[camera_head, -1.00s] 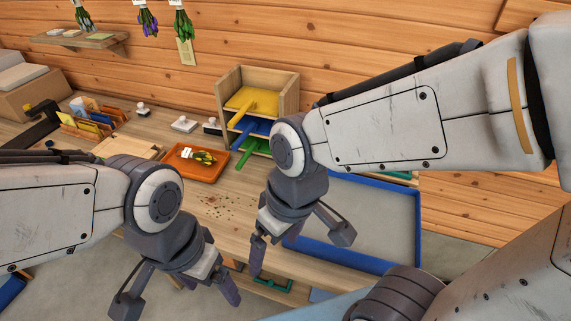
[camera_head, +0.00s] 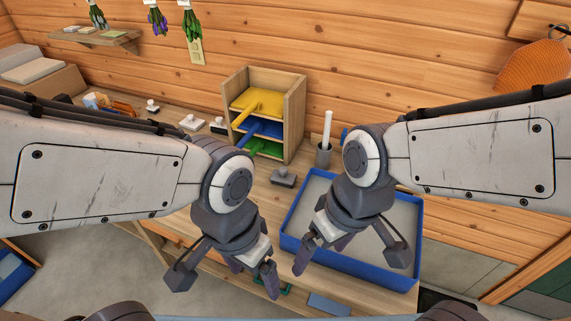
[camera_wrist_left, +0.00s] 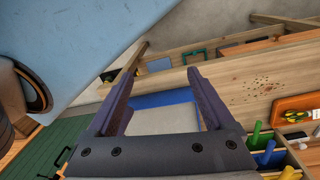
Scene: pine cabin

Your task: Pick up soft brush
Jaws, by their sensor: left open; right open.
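A white handle (camera_head: 328,125) stands upright in a small grey cup (camera_head: 323,155) beside the wooden rack in the head view. It may be the soft brush; its lower end is hidden in the cup. My left gripper (camera_head: 252,273) is open and empty, in front of the rack and left of the blue tray. Its two spread fingers show in the left wrist view (camera_wrist_left: 160,72) with nothing between them. My right gripper (camera_head: 320,252) is open and empty over the left part of the blue tray (camera_head: 350,270), nearer me than the cup.
A wooden rack (camera_head: 293,115) holds yellow, blue and green handled pieces. A grey block with a handle (camera_head: 283,177) lies on the table before it. Several stamp-like things stand left of the rack. An orange tray (camera_wrist_left: 292,104) and brown crumbs (camera_wrist_left: 260,84) show in the left wrist view.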

